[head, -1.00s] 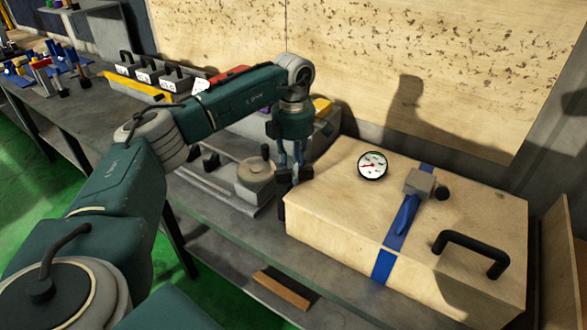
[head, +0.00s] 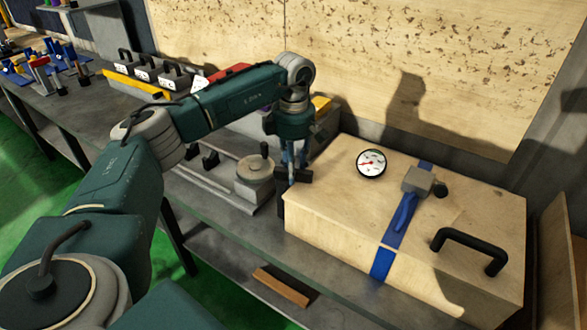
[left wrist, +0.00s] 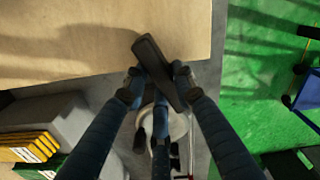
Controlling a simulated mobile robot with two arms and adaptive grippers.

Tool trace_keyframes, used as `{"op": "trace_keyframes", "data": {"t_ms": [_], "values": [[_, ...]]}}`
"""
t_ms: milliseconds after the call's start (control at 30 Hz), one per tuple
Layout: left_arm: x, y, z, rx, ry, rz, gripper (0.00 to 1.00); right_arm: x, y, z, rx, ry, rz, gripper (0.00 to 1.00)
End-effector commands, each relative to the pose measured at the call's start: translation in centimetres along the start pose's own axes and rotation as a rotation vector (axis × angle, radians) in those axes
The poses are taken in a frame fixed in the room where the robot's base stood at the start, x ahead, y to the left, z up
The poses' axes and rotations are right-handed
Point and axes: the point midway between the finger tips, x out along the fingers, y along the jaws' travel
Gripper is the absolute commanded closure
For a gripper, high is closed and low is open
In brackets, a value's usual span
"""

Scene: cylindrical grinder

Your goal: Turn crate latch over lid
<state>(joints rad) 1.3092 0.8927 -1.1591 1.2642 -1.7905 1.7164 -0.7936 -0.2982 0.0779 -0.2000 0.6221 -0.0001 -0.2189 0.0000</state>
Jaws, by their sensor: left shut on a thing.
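The pale wooden crate (head: 345,205) stands on the bench at right, its lid carrying a round dial gauge (head: 371,164). My left gripper (head: 290,172) points down at the crate's left edge. In the left wrist view its fingers (left wrist: 157,85) are closed around a dark, elongated latch (left wrist: 150,52). The latch lies at a slant, its far end over the edge of the lid (left wrist: 70,40) and its near end between the fingers. The fingers partly hide it. My right gripper is not in view.
A blue strap (head: 384,262) with a grey block (head: 418,180) and a black handle (head: 470,245) are on the crate. A grey round fixture (head: 256,172) stands just left of my gripper. Black-handled boxes (head: 145,75) stand further back on the bench.

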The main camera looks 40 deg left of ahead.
Motion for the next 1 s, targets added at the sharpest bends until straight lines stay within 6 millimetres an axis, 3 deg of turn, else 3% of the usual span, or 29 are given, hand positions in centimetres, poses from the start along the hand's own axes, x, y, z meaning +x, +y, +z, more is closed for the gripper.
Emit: {"op": "trace_keyframes", "data": {"t_ms": [167,200,267,667,1000], "values": [[-0.2,0.2,0.0,-0.002,-0.003,0.006,1.0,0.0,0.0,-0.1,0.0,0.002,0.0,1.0],[-0.2,0.2,0.0,-0.002,-0.003,0.006,0.66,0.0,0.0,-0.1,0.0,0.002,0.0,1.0],[-0.2,0.2,0.0,-0.002,-0.002,0.005,0.54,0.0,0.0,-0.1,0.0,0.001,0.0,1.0],[-0.8,0.1,0.1,-0.002,-0.003,0.004,0.54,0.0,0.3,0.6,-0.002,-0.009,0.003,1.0],[-7.5,0.1,0.1,-0.002,-0.005,0.007,0.54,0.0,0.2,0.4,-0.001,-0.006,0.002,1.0]]}}
